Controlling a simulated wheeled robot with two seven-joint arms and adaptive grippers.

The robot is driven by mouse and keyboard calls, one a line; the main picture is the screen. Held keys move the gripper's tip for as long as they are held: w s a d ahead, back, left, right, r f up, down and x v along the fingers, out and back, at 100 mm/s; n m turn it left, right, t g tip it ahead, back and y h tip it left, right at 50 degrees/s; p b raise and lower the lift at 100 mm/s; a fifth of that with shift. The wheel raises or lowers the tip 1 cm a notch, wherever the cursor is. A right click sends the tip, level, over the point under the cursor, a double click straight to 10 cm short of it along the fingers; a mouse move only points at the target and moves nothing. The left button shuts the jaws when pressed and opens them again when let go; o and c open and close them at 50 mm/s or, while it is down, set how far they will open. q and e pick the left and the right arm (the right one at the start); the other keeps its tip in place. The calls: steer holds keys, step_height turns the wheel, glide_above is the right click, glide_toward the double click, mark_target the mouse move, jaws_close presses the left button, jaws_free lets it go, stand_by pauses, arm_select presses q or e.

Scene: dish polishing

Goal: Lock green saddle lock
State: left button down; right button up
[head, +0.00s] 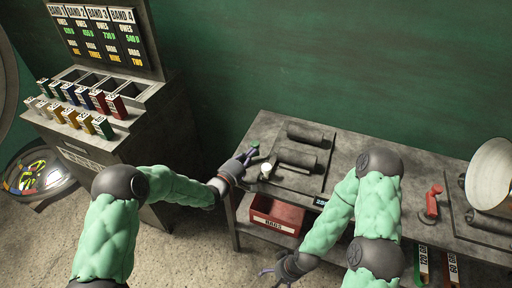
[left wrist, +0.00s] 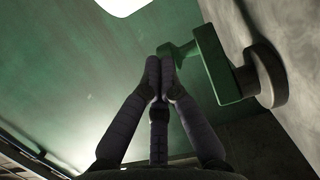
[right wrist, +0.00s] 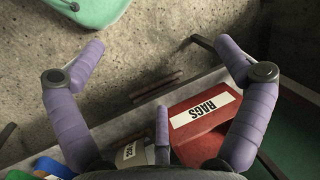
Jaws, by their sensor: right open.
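The green saddle lock (left wrist: 215,65) shows in the left wrist view as a green lever on a round grey base, with a small knob at its left end. It is small in the head view (head: 254,144), at the left side of the work table. My left gripper (head: 251,154) is beside it. In the left wrist view the left gripper's purple fingertips (left wrist: 160,65) are together, right at the knob; whether they touch it I cannot tell. My right gripper (right wrist: 160,48) is open and empty, low in front of the table, near the red rags bin.
Two dark cylinders (head: 296,158) lie on the table (head: 340,150) beside the lock. A red rags bin (head: 277,214) sits below the table top. A red handle (head: 432,201) and a large pale dish (head: 490,178) are at the right. A cabinet with coloured boxes (head: 90,110) stands at the left.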

arm_select(q)
steer(key=v, duration=0.8)
steer(key=shift+a+r, duration=0.15)
